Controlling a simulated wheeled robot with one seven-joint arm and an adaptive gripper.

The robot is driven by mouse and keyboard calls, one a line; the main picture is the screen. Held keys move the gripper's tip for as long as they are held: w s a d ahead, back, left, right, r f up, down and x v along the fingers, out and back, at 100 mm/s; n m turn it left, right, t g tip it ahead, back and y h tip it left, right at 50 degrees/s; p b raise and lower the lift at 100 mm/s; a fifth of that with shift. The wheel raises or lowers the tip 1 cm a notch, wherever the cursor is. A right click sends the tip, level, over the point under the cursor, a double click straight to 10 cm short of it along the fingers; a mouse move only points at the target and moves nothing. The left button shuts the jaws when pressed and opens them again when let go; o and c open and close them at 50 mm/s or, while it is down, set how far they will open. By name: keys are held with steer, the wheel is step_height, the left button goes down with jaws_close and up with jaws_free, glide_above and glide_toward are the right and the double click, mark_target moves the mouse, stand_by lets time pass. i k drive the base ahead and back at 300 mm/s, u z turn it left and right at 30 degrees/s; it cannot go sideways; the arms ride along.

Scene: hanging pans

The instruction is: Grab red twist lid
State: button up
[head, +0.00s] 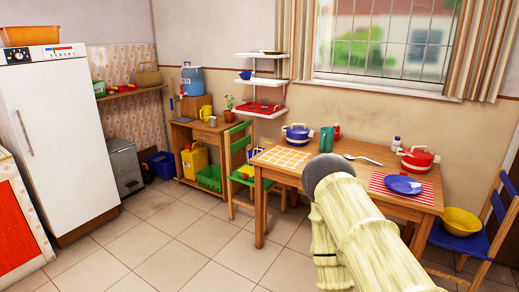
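I cannot single out a red twist lid for certain. A red pot (418,159) with a lid stands at the right of the wooden table, behind the blue plate. A small red item (337,131), too small to make out, stands at the table's back edge beside the green pitcher. My pale ribbed arm, with a dark rounded end, reaches up from the bottom right in front of the table and hides part of it. My gripper's fingers do not show.
The table (395,201) also bears a blue-and-white pot (297,134), a green pitcher (327,140), a small white bottle (396,144) and a blue plate (403,185). A green chair (238,160) and a blue chair (473,240) flank it. The tiled floor at left is clear.

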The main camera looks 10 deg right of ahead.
mark_target(414, 152)
steer(key=z, duration=0.2)
steer(key=i, duration=2)
steer(key=z, duration=0.9)
steer(key=i, duration=1.65)
steer(key=z, duration=0.55)
